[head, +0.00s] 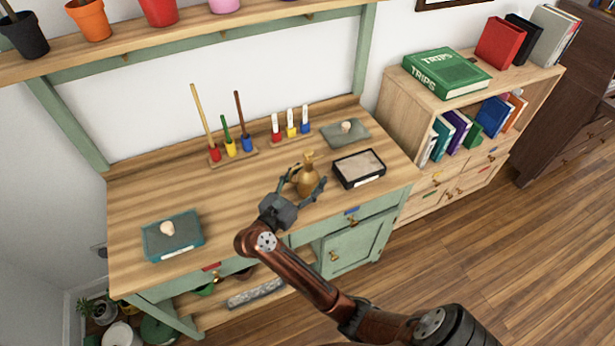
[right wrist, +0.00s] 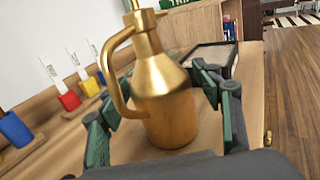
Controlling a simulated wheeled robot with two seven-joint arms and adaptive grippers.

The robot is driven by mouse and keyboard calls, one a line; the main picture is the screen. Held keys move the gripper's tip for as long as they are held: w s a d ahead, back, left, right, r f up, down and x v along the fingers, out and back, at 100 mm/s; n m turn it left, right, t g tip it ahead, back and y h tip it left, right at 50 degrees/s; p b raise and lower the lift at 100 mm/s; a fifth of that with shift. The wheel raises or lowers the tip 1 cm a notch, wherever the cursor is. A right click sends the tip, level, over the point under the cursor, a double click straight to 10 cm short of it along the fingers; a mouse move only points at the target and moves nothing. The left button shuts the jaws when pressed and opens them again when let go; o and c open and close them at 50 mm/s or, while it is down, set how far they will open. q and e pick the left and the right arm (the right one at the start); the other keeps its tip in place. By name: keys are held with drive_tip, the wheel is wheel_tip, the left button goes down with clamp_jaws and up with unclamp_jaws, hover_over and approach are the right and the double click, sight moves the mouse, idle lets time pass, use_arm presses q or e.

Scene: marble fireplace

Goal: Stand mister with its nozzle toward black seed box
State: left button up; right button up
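The brass mister (head: 308,180) stands upright on the wooden bench top, left of the black seed box (head: 359,169). My right gripper (head: 304,185) reaches it from the front, with its fingers apart on either side of the mister. In the right wrist view the mister (right wrist: 165,95) sits between the green finger pads (right wrist: 162,118), with gaps showing on both sides. Its handle is on the left and its nozzle (right wrist: 160,13) points right at the top, the side where the dark-rimmed box (right wrist: 212,58) shows behind. My left gripper is out of view.
A teal box (head: 172,237) with a pale knob lies at the bench's left. A grey lidded item (head: 345,132) lies behind the seed box. Tools in coloured holders (head: 230,148) and several labelled markers (head: 290,125) stand along the back. The bench between the teal box and mister is clear.

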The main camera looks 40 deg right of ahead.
drive_tip(key=shift+r, duration=0.1)
drive_tip(key=shift+a, duration=0.25)
drive_tip(key=p+v, duration=0.1)
drive_tip(key=v, duration=1)
drive_tip(key=shift+s+a, duration=0.15)
drive_tip(key=shift+a, duration=0.1)
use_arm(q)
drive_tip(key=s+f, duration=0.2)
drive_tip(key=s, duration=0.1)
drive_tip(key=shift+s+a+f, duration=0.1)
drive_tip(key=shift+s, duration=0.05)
use_arm(e)
drive_tip(key=shift+d, duration=0.1)
